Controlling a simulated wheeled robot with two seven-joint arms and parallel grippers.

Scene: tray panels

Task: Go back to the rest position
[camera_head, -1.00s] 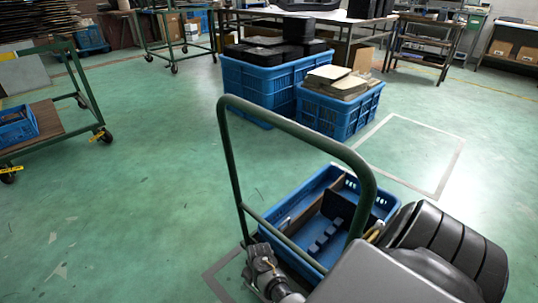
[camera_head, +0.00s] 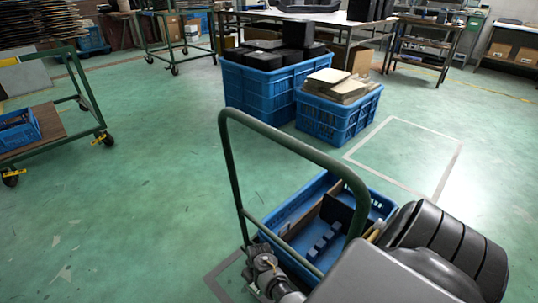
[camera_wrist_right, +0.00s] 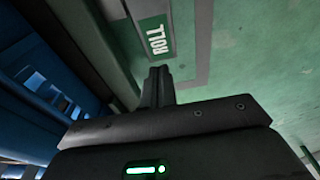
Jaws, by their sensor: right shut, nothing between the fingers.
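My right gripper (camera_wrist_right: 157,72) shows in the right wrist view with its two dark fingers together and nothing between them. Whether the fingertips show there is hard to tell. My left gripper is not in view.
A green-handled cart (camera_head: 229,165) carries a blue crate (camera_head: 279,215) with a divided interior close to my right arm. Two filled blue crates (camera_head: 258,90) (camera_head: 330,118) stand beyond. Another cart (camera_head: 92,95) is at the left. The floor between is clear.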

